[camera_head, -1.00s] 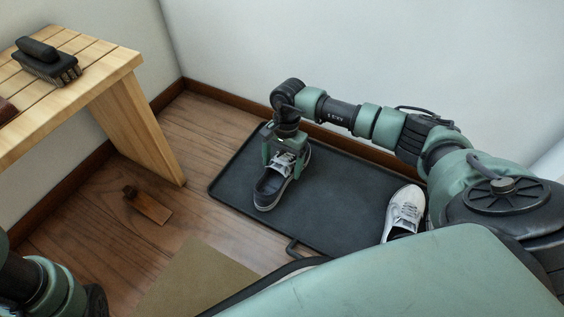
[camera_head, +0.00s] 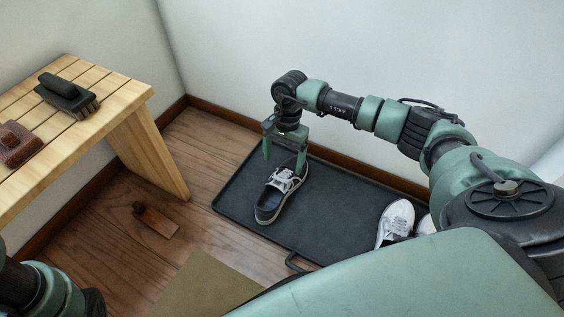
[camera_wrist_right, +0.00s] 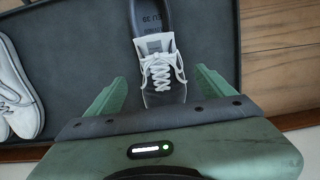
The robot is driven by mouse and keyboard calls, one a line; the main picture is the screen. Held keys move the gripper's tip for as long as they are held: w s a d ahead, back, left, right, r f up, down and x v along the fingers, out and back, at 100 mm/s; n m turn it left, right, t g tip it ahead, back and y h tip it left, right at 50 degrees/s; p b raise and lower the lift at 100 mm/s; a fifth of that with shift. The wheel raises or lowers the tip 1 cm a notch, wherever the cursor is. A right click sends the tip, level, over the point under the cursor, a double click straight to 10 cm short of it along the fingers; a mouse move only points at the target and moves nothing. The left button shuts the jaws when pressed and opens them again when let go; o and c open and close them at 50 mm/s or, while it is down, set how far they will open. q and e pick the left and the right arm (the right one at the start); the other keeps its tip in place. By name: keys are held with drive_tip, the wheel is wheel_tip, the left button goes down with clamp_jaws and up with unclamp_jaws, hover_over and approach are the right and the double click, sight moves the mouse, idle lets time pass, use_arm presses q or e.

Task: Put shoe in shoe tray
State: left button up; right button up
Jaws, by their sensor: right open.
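A dark shoe with white laces (camera_head: 280,192) sits upright on the black shoe tray (camera_head: 335,215), near the tray's left end. It also shows in the right wrist view (camera_wrist_right: 158,65). My right gripper (camera_head: 284,160) is open and empty just above the shoe's toe end, with its fingers apart on either side. A white shoe (camera_head: 397,222) is at the right end of the tray, with part of another light shoe beside it, partly hidden by my body. My left arm shows at the lower left, but its gripper is out of view.
A wooden slatted bench (camera_head: 120,100) at the left holds a black brush (camera_head: 68,95) and a brown brush (camera_head: 16,145). A small wooden-handled item (camera_head: 155,220) lies on the floor. An olive mat (camera_head: 205,285) lies in front. Walls close off the back.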

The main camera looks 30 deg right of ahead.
drive_tip(key=r, duration=0.1)
drive_tip(key=r+p, duration=0.1)
drive_tip(key=r, duration=0.1)
drive_tip(key=shift+w+d, duration=0.1)
drive_tip(key=shift+d, duration=0.1)
drive_tip(key=shift+f, duration=0.1)
